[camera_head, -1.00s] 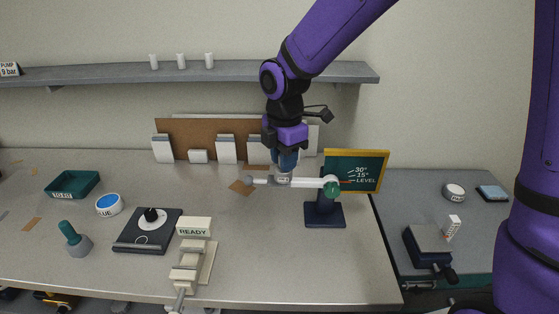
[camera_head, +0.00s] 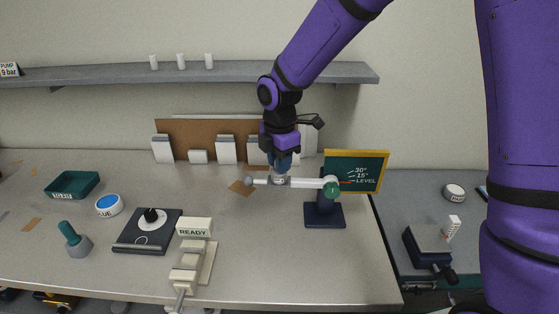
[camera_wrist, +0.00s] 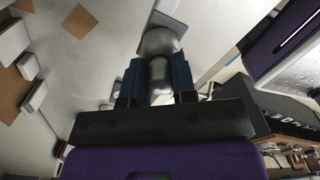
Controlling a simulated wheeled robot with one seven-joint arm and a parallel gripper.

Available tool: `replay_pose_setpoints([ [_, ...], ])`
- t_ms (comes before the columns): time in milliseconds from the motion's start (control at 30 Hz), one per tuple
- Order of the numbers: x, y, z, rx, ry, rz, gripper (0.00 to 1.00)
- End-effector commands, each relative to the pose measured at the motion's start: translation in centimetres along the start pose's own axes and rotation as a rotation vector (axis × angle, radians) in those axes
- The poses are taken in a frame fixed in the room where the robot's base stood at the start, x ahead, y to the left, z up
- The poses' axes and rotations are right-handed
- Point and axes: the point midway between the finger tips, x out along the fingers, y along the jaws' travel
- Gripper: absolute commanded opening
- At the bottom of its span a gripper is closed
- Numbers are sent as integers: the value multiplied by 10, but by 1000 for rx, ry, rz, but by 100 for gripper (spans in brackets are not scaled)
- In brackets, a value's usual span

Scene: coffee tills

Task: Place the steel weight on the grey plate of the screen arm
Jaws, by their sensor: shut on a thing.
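My gripper (camera_head: 280,170) is shut on the steel weight (camera_wrist: 158,42). In the wrist view its blue fingers hold the weight's narrow knob, and the rounder body shows beyond them. In the head view the weight (camera_head: 280,181) is small, just below the fingertips, in front of or over the pale screen arm (camera_head: 305,183). This arm looks about level and runs left from a green joint on a dark blue stand (camera_head: 325,214). A grey plate (camera_wrist: 172,22) shows behind the weight in the wrist view. I cannot tell whether weight and plate touch.
A green angle board (camera_head: 357,171) stands right behind the stand. A brown board (camera_head: 200,128) and several white blocks stand behind my gripper. A READY sign (camera_head: 194,228), a black scale-like device (camera_head: 130,245) and a green tray (camera_head: 72,185) are left.

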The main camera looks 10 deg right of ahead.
Motion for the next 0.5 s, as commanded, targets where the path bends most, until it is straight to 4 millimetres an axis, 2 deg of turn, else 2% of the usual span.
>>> replay_pose_setpoints([
  [67,2,0,0,0,0,-1,0],
  [100,2,0,0,0,0,-1,32],
  [200,2,0,0,0,0,-1,51],
  [500,0,0,0,0,0,0,51],
])
